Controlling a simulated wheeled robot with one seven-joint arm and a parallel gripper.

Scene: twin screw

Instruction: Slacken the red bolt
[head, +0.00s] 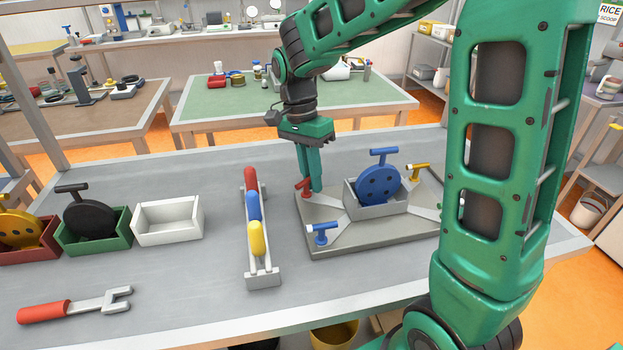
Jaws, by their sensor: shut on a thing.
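The red bolt (302,188) stands at the far left corner of a grey base plate (350,247). My green gripper (315,187) points straight down over that corner, with its fingers shut on the red bolt. The fingers hide part of the bolt, and its red handle shows on their left side. I cannot tell how far the bolt is screwed in. A blue bolt (320,233) sits at the plate's front left and a yellow bolt (417,172) at its back right.
A grey box (378,212) on the plate holds a blue disc (379,184) with a T-handle.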

